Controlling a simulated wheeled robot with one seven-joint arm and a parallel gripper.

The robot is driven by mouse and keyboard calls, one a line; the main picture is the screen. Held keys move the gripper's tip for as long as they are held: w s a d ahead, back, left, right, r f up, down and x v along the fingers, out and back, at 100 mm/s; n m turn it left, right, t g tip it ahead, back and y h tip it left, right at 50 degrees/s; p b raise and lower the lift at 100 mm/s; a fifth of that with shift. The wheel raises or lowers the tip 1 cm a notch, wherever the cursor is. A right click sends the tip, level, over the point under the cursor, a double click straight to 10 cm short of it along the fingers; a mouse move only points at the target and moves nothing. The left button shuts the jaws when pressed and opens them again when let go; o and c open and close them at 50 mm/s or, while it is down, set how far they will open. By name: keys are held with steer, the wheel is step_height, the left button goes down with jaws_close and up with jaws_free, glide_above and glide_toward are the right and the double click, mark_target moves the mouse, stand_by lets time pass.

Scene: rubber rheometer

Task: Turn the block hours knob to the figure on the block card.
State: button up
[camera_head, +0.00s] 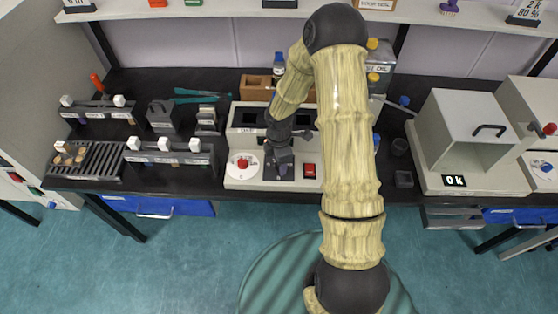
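A cream block unit (233,180) with dark wells stands at the middle of the bench. A white round dial with a red knob (242,163) is on the left of its front panel, with a small letter under it that looks like C. My gripper (283,170) points down over a dark panel patch right of that dial. It covers what lies there, so I cannot see whether a knob is under it or whether it touches one. Its fingers are too dark and small to read. Cards stand on the shelf, one at top right (527,12); I cannot tell which is the block card.
A red button (309,171) sits just right of my gripper. Racks with white-topped posts (170,155) and a slotted tray (88,160) are on the left. A large cream instrument (465,140) with an OK display stands on the right. Bottles stand behind my arm.

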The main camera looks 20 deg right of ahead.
steer(key=shift+f, duration=0.1)
steer(key=c, duration=1)
steer(key=shift+o, duration=0.2)
steer(key=shift+m, duration=0.4)
steer(key=m, duration=0.4)
steer(key=shift+b, duration=0.35)
steer(key=m, duration=0.5)
steer(key=shift+b, duration=0.35)
steer(key=o, duration=1)
steer(key=shift+c, duration=0.2)
